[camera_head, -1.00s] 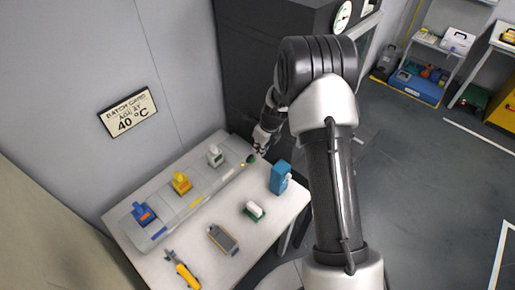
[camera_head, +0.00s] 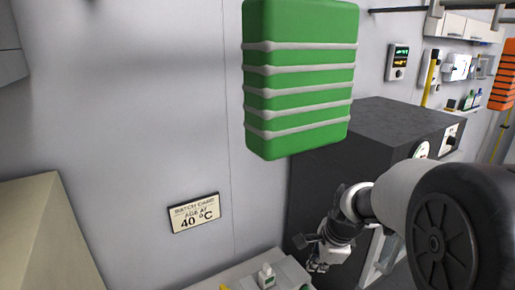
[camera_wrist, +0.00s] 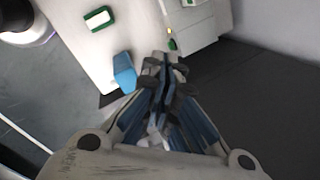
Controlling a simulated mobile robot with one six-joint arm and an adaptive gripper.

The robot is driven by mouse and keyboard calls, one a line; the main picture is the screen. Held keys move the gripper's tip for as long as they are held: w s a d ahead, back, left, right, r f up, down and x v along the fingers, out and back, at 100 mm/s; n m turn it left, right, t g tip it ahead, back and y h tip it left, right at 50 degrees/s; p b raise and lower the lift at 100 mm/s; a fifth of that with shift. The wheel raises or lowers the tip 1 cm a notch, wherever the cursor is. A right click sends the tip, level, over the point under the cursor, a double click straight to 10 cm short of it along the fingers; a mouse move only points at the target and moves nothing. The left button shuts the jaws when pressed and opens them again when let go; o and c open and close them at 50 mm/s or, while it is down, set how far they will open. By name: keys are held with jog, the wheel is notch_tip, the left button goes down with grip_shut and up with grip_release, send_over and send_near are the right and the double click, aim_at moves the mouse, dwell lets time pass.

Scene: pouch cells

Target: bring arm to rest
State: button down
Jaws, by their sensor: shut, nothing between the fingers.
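My gripper (camera_head: 318,262) hangs in front of the dark cabinet, just right of the white table's far end. In the wrist view my gripper (camera_wrist: 166,66) has its fingers together with nothing between them. It is over the table's edge, beside the blue box (camera_wrist: 124,72), and apart from it. The arm is bent, with its large joint at the lower right of the head view.
The table (camera_head: 232,275) bears a white-grey clamp (camera_head: 266,277). A green ribbed block (camera_head: 300,80) shows high in front of the wall. A dark cabinet (camera_head: 375,135) stands behind my arm. A sign (camera_head: 194,213) reads 40 °C. A green-and-white item (camera_wrist: 99,18) lies on the table.

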jog(key=s+a+r+n+b, duration=0.1)
jog(key=s+r+n, duration=0.35)
jog(key=s, duration=0.25)
jog(key=s+a+r+n+b, duration=0.1)
jog(key=s+r+n, duration=0.3)
jog(key=s+n, duration=0.25)
jog(key=s+f+n+t+h+b, duration=0.1)
jog(key=s+n, duration=0.7)
jog(key=s, duration=0.5)
jog(key=shift+d, duration=0.15)
jog(key=shift+s+t, duration=0.2)
jog(key=shift+t, duration=0.1)
jog(key=shift+w+f, duration=0.1)
jog(key=shift+w, duration=0.1)
